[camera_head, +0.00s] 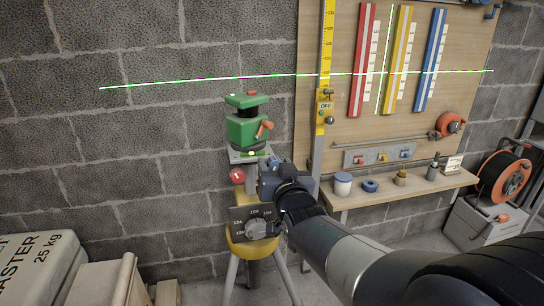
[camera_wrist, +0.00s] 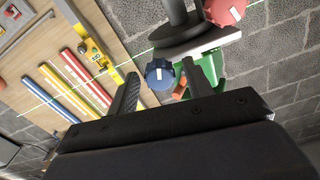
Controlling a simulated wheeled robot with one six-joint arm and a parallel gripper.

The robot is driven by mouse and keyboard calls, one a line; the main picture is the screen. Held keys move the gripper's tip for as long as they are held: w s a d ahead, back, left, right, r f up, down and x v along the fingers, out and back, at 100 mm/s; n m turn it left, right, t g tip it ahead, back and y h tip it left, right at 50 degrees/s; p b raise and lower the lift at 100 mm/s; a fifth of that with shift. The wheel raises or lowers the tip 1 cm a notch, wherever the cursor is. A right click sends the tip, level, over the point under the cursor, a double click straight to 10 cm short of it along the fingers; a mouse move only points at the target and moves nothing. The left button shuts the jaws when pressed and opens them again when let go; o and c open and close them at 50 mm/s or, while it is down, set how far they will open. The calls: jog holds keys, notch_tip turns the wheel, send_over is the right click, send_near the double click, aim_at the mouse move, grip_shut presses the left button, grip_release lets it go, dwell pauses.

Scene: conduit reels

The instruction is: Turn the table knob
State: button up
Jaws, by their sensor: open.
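A green laser level (camera_head: 247,126) sits on a small grey table (camera_head: 248,155) above a yellow-topped tripod (camera_head: 250,246). A red knob (camera_head: 237,175) is at the left under this table; it also shows at the top of the wrist view (camera_wrist: 224,10). In the wrist view a blue knob (camera_wrist: 160,74) lies beside the table plate, between the two fingertips in the picture. My gripper (camera_head: 268,180) is open near the right side of the stand, its fingers (camera_wrist: 160,78) apart. I cannot tell whether they reach around the blue knob. A grey dial (camera_head: 257,228) with a numbered scale is lower down.
A wooden board (camera_head: 345,140) with red, yellow and blue rails hangs behind, with a yellow measuring staff (camera_head: 325,60). A shelf (camera_head: 415,190) with small jars is at the right. Plaster bags (camera_head: 38,265) lie at lower left. Green laser lines cross wall and board.

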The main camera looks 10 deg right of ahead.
jog(key=c, duration=1)
jog(key=shift+f+n+b, duration=0.1)
jog(key=shift+n+b, duration=0.6)
jog(key=shift+b, duration=0.25)
jog(key=shift+n+b, duration=0.35)
jog(key=shift+n, duration=0.35)
jog(key=o, duration=1)
jog(key=shift+s, duration=0.1)
